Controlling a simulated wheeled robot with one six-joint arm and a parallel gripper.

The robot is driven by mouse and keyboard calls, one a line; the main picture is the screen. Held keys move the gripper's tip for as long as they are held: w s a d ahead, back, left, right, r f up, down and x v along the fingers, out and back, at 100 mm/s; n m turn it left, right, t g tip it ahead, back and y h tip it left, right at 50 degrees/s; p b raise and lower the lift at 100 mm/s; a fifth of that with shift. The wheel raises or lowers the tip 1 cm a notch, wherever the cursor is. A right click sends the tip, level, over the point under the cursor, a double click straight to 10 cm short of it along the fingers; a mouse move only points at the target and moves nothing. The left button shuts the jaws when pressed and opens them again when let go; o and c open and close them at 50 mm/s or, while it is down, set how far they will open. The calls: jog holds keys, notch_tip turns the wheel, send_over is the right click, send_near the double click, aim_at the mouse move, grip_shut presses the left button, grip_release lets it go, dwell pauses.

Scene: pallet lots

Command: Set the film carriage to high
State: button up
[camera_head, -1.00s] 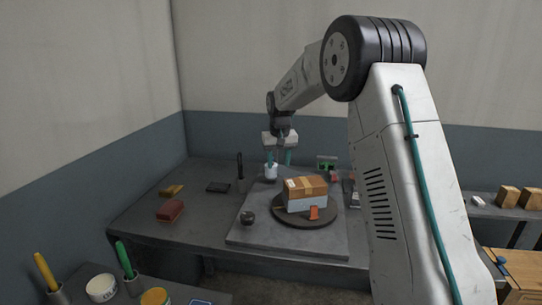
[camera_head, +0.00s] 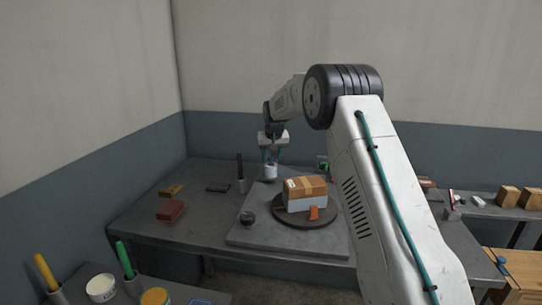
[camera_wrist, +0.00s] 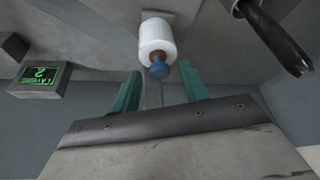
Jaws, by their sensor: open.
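The film carriage shows as a white film roll (camera_head: 270,172) at the back of the grey machine plate, behind the turntable. In the wrist view, the white roll (camera_wrist: 157,38) has a blue knob (camera_wrist: 159,70) on its near end. My gripper (camera_head: 270,156) is open above the roll in the head view. In the wrist view, the two teal fingertips of my gripper (camera_wrist: 160,72) appear on either side of the blue knob, with gaps. I cannot tell whether the knob is within their depth. No carriage height marking is legible.
A brown carton (camera_head: 306,186) on a pale box stands on the dark turntable (camera_head: 292,221). A black-handled tool (camera_wrist: 275,35) is close on the right in the wrist view. A green "LAYERS 2" display (camera_wrist: 38,77) is at left. A dark round knob (camera_head: 248,218) sits on the plate.

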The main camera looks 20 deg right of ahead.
grip_shut()
jog(key=shift+r, duration=2.3)
jog(key=shift+c, duration=0.4)
grip_release()
jog(key=shift+r, duration=0.1)
jog(key=shift+o, duration=0.4)
jog(key=v, duration=0.7)
jog(key=shift+r, duration=0.2)
jog(key=shift+s, duration=0.2)
